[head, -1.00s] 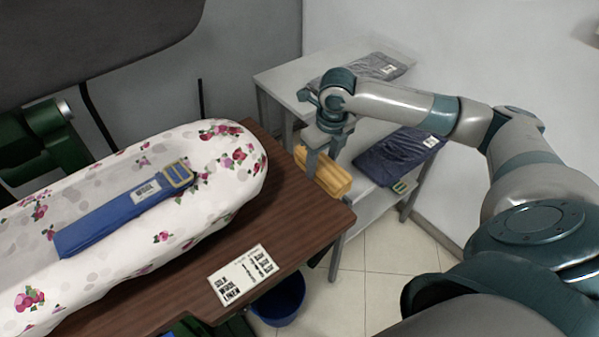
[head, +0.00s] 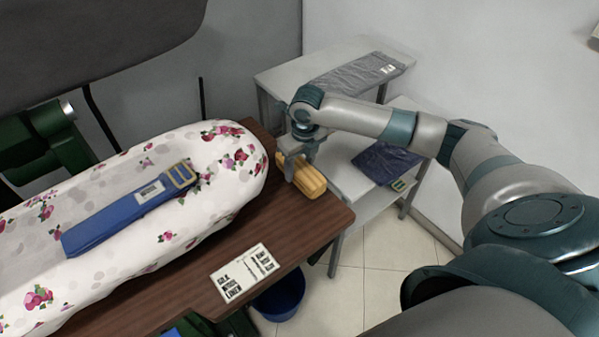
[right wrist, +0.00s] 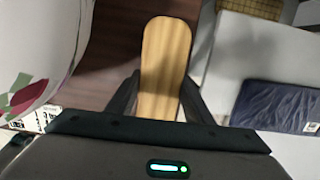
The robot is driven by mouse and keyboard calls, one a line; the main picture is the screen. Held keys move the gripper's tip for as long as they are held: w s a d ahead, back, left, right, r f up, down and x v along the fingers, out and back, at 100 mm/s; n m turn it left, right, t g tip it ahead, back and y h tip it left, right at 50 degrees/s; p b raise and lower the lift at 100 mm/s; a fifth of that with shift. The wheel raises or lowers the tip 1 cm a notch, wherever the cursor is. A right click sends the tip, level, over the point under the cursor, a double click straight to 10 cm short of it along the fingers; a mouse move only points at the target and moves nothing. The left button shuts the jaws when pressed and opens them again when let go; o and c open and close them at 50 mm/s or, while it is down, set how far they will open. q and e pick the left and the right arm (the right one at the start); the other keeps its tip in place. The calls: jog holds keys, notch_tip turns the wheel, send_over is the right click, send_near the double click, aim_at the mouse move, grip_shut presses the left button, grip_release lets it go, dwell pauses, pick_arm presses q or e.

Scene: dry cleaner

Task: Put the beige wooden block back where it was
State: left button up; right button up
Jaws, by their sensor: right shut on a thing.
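The beige wooden block (head: 308,183) is at the right edge of the brown table (head: 262,222), near the end of the floral ironing board. My right gripper (head: 298,170) is shut on it from above. In the right wrist view the block (right wrist: 166,65) lies lengthwise between the fingers (right wrist: 160,100), with brown tabletop beside it. I cannot tell whether the block touches the tabletop. My left gripper is not in view.
A printed card (head: 243,273) lies on the table's front. A grey shelf (head: 350,190) to the right holds dark folded clothes (head: 386,162). A blue bucket (head: 280,298) stands below.

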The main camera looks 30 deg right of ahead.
aim_at(303, 169)
notch_tip(303, 169, down, 2)
jog(key=shift+s+f+p, duration=0.1)
jog(key=shift+p, duration=0.2)
jog(key=shift+f, duration=0.25)
jog(key=o, duration=0.9)
jog(key=shift+f, duration=0.1)
jog(key=r, duration=0.4)
jog(key=s+r+b, duration=0.1)
jog(key=r, duration=0.3)
jog(key=r+b, duration=0.1)
jog(key=r, duration=0.3)
jog(key=shift+s+r, duration=0.1)
jog(key=shift+s, duration=0.1)
